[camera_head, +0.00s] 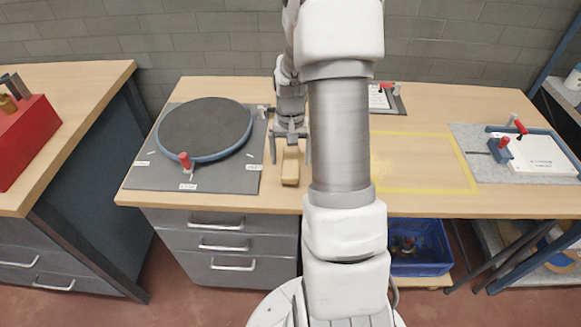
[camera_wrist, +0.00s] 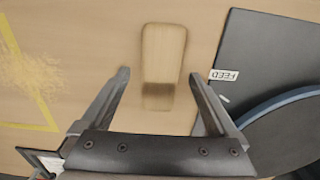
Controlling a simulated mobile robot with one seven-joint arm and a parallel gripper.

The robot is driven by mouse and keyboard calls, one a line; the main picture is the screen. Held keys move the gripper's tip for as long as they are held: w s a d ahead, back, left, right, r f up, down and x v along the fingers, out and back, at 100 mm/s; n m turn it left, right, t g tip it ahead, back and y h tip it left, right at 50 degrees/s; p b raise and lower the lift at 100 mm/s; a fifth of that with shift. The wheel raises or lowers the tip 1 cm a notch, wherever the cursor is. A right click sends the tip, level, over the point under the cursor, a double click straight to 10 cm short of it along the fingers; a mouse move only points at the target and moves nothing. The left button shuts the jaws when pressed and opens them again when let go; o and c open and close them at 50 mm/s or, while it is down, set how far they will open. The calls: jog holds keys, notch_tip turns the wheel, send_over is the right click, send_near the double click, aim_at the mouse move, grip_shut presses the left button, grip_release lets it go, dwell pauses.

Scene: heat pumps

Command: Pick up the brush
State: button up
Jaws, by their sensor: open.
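The brush (camera_head: 291,167) is a small tan wooden block with a darker band at one end. It lies on the wooden bench top (camera_head: 272,195), just right of the grey mat with the round disc. In the wrist view the brush (camera_wrist: 162,62) lies between and beyond the two fingertips, and nothing covers it. My gripper (camera_head: 290,143) is open and empty above the bench at the far end of the brush. In the wrist view my gripper (camera_wrist: 158,102) has its fingers spread wider than the brush, with no visible contact.
A round dark disc (camera_head: 205,128) with a red-handled clamp sits on a grey mat (camera_head: 150,172) left of the brush. A yellow taped rectangle (camera_head: 425,191) marks the bench on the right. A white panel fixture (camera_head: 538,155) is at the far right. A blue crate (camera_head: 425,265) stands below.

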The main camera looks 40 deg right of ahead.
aim_at(290, 161)
jog(key=shift+f, duration=0.15)
grip_shut()
dwell(0.4)
notch_tip(290, 161, up, 4)
jog(key=shift+r+p, duration=0.25)
jog(key=shift+p, duration=0.15)
jog(key=d+r+p, duration=0.1)
jog(key=d+r, duration=0.5)
jog(key=d, duration=0.5)
jog(key=shift+w+d+r, duration=0.25)
jog(key=shift+w+d, duration=0.05)
jog(key=shift+w, duration=0.15)
